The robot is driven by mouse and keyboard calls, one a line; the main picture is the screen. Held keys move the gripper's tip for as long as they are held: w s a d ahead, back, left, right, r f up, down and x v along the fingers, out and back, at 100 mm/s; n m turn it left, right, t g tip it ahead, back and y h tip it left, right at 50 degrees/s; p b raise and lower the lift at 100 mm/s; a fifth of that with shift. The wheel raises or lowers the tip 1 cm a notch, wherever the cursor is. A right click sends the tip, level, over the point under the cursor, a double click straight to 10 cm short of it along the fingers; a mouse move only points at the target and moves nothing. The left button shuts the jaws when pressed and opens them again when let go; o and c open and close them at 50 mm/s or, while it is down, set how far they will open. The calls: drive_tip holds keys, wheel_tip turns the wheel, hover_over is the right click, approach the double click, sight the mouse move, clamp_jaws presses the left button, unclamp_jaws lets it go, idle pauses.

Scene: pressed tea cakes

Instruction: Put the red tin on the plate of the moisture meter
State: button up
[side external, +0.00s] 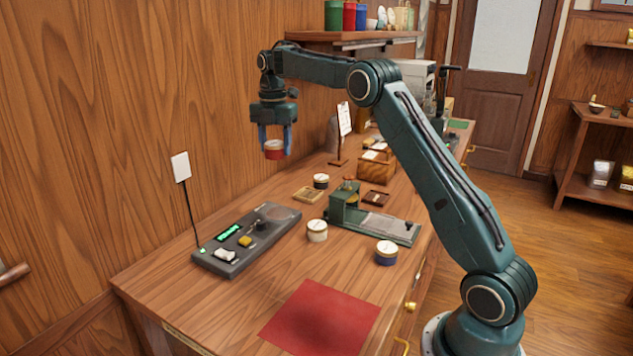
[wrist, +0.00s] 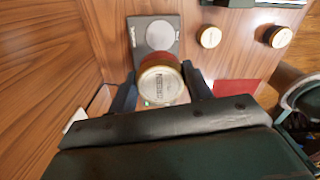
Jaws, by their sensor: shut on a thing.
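My gripper (side external: 275,139) is shut on the red tin (side external: 274,149), which has a pale lid and hangs high above the bench. In the wrist view the tin (wrist: 161,78) sits between the two fingers, its lid facing the camera. The moisture meter (side external: 215,262) is a long dark grey device with a green display on the bench, below the tin. Its round grey plate (side external: 278,213) is at the far end and looks empty. The plate (wrist: 160,35) also shows in the wrist view, beyond the tin, which hides part of the meter.
A cream tin (side external: 317,231), a blue tin (side external: 386,253) and a dark tin (side external: 321,181) stand on the bench. A green metal device (side external: 375,225) stands right of the meter. A red cloth (side external: 320,318) lies in front. A wooden wall (side external: 110,130) runs behind.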

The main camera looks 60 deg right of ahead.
hover_over(279, 212)
wheel_tip(279, 212, down, 12)
drive_tip(key=shift+f, duration=0.25)
drive_tip(key=shift+f, duration=2.1)
drive_tip(key=shift+f, duration=0.15)
drive_tip(key=o, duration=1)
wheel_tip(279, 212, up, 12)
drive_tip(key=shift+r, duration=0.15)
